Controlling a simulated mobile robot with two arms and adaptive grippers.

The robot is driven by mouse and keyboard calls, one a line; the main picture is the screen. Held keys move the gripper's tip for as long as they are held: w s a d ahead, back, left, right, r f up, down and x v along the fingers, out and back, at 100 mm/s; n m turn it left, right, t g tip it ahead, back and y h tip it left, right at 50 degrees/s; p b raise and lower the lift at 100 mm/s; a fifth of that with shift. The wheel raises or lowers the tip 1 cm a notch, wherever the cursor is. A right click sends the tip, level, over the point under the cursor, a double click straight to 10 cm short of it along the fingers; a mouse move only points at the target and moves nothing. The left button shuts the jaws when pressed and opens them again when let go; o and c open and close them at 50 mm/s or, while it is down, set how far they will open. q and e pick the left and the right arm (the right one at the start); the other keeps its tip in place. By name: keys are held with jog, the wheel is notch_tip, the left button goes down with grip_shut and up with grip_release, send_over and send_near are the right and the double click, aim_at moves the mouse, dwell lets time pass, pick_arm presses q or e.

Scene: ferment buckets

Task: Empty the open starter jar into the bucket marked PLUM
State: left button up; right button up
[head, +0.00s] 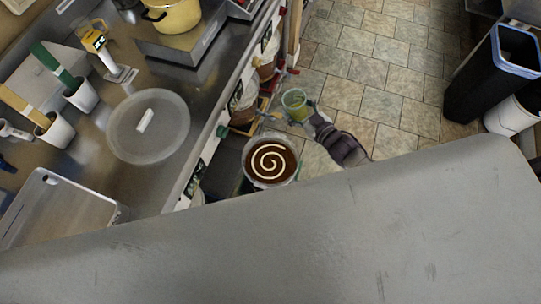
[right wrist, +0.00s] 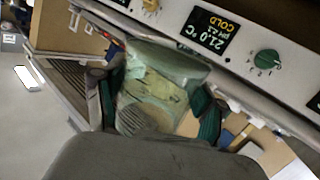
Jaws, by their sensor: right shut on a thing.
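My right gripper (head: 308,112) is shut on a small greenish clear jar (head: 294,100), held over the floor side of the counter. In the right wrist view the jar (right wrist: 160,85) sits between the teal-tipped fingers of the gripper (right wrist: 155,105). Its round mouth faces up toward the head camera; I cannot tell how full it is. An open bucket (head: 270,161) with dark brown contents and a pale spiral on top stands nearer than the jar. The jar is apart from this bucket, beyond it. I cannot read PLUM on any bucket. My left gripper is not in view.
More buckets (head: 243,100) stand along the counter front. A round translucent lid (head: 148,125) lies on the steel counter. The wrist view shows a control panel (right wrist: 245,40) reading 21.0 °C COLD close behind the jar. Tiled floor (head: 370,75) at right is clear; a dark bin (head: 490,85) stands beyond.

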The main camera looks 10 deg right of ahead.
aim_at(294, 115)
jog(key=shift+s+a+r+m+t+y, duration=0.15)
jog(key=shift+s+a+r+m+t, duration=0.15)
jog(key=shift+s, duration=0.5)
jog(key=shift+s+a+r+m+t+y, duration=0.1)
jog(key=shift+s+r+m+t, duration=0.2)
jog(key=shift+s, duration=0.45)
jog(key=shift+s+a+r+m+t+y, duration=0.15)
jog(key=shift+s+m, duration=0.25)
jog(key=shift+s, duration=0.4)
